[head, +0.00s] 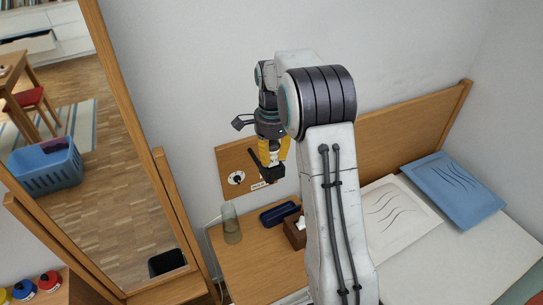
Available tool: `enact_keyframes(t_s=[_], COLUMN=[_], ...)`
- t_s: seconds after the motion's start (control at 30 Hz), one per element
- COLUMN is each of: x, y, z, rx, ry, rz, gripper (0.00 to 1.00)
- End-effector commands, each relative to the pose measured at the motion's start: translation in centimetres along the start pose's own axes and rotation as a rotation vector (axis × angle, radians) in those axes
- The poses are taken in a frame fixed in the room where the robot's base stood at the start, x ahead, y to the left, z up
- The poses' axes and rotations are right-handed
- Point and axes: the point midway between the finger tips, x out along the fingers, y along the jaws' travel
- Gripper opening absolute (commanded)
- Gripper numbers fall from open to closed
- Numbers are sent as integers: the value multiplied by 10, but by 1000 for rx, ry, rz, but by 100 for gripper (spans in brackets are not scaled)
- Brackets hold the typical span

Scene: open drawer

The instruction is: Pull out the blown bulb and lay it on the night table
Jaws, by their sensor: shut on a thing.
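My gripper (267,172) points down in front of the wooden wall board, with yellow fingers and black tips. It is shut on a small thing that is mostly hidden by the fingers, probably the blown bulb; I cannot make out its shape. The board (226,160) carries a round black-and-white fitting (237,178) and a small white label. I cannot tell how far the gripper is from the board. The night table (246,265) stands below, its right part hidden by my arm.
A greenish glass vessel (231,225), a dark blue tray (279,214) and a brown tissue box (294,231) stand on the night table. Its front left is bare. A wood-framed mirror (115,140) is at left. The bed with a white pillow (398,216) and a blue pillow (455,188) is at right.

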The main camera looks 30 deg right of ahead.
Motion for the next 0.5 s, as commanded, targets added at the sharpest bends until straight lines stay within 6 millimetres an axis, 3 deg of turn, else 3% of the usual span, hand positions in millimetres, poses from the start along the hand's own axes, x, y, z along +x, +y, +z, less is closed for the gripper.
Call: enact_keyframes(t_s=[0.5], x=[-20], y=[0], z=[0], rx=[0], ry=[0], rz=[-1], gripper=[0])
